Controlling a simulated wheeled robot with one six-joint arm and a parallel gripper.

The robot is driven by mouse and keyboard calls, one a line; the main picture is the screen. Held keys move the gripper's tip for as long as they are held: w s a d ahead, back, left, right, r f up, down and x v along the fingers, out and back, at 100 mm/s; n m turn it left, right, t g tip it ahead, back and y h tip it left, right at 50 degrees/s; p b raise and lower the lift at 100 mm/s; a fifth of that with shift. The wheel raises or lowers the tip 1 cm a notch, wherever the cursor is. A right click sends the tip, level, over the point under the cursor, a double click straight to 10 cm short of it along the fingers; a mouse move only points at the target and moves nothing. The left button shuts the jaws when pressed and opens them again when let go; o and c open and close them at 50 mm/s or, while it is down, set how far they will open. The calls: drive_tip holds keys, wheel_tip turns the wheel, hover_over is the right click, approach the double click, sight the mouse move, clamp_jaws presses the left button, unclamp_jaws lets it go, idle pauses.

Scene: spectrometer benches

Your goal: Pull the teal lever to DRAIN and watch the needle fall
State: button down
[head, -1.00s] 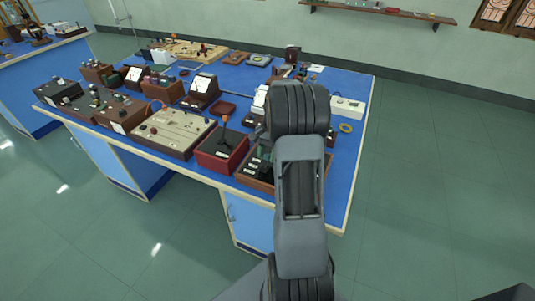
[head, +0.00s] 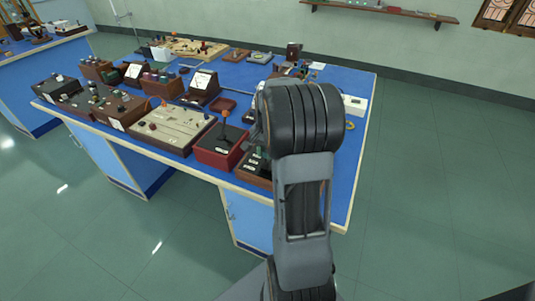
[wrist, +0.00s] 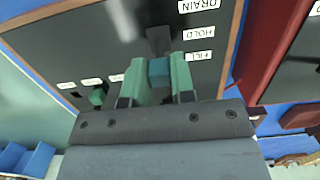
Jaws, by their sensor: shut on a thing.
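The teal lever (wrist: 159,70) stands on a black panel (wrist: 110,45) with a wooden rim. My gripper (wrist: 162,80) has its two green fingers on either side of the lever's teal grip and is shut on it. Labels DRAIN, HOLD and FILL run down the panel right of the lever, DRAIN farthest from my gripper. I cannot tell which label the lever is at. In the head view the panel's box (head: 252,172) is at the front right of the blue bench, mostly hidden behind my arm. No needle for this panel can be read.
A smaller green knob (wrist: 97,97) sits left of my gripper on the same panel. A red box with an orange-topped lever (head: 226,114) stands close to the left. Meters (head: 203,83) and other apparatus crowd the blue bench (head: 346,185). Open floor lies to the right.

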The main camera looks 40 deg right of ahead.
drive_tip(key=a+t+h+b, duration=0.1)
drive_tip(key=h+b, duration=0.1)
drive_tip(key=b, duration=0.1)
drive_tip(key=s+a+f+t+h+b, duration=0.1)
drive_tip(key=h+b, duration=0.1)
drive_tip(key=b, duration=0.1)
drive_tip(key=shift+s+a+b, duration=0.1)
drive_tip(key=shift+a+b, duration=0.05)
drive_tip(key=shift+b, duration=0.2)
drive_tip(key=h+b, duration=0.1)
drive_tip(key=b, duration=0.1)
drive_tip(key=a+t+h+b, duration=0.1)
drive_tip(key=b, duration=0.2)
drive_tip(key=shift+s+a+f+b, duration=0.1)
drive_tip(key=shift+s+f+b, duration=0.1)
drive_tip(key=shift+s+b, duration=0.15)
drive_tip(key=shift+a+r+t+h+b, duration=0.15)
drive_tip(key=shift+t+h+b, duration=0.2)
drive_tip(key=shift+b, duration=0.65)
drive_tip(key=shift+s, duration=0.1)
drive_tip(key=c, duration=1)
unclamp_jaws()
drive_tip(key=shift+o, duration=0.2)
drive_tip(key=shift+r, duration=0.1)
drive_tip(key=p+v, duration=0.2)
drive_tip(key=v, duration=1.1)
drive_tip(key=shift+s+a+r, duration=0.15)
drive_tip(key=shift+s+a, duration=0.05)
drive_tip(key=shift+a, duration=0.2)
